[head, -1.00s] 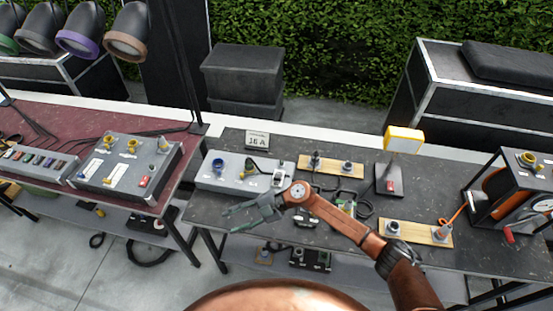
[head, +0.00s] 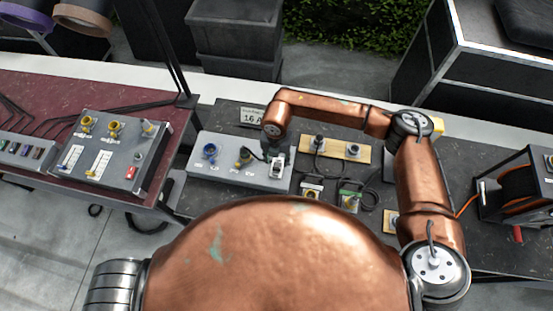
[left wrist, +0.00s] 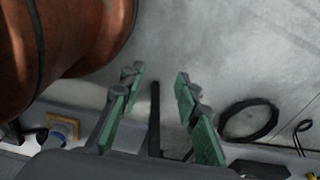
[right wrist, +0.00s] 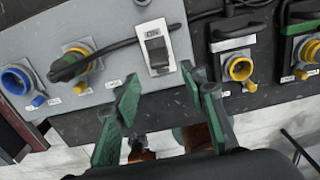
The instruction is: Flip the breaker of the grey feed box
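The grey feed box (head: 228,172) stands on the dark table, with blue and yellow sockets; it also fills the upper left of the right wrist view (right wrist: 110,18). Its breaker (right wrist: 157,52) is a dark switch in a white frame at the box's right end; it shows in the head view too (head: 277,168). I cannot tell the switch's position. My right gripper (right wrist: 160,78) is open and empty, its fingertips just short of the breaker's near edge, one to each side. Contact cannot be told. My left gripper (left wrist: 158,75) is open and empty, above the floor and outside the head view.
A black cable (right wrist: 110,46) runs from the box's yellow socket past the breaker. Boxes with yellow sockets (right wrist: 238,68) stand to its right. A darker grey panel with sliders (head: 112,158) sits on the red table. A cable reel (head: 512,195) stands far right.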

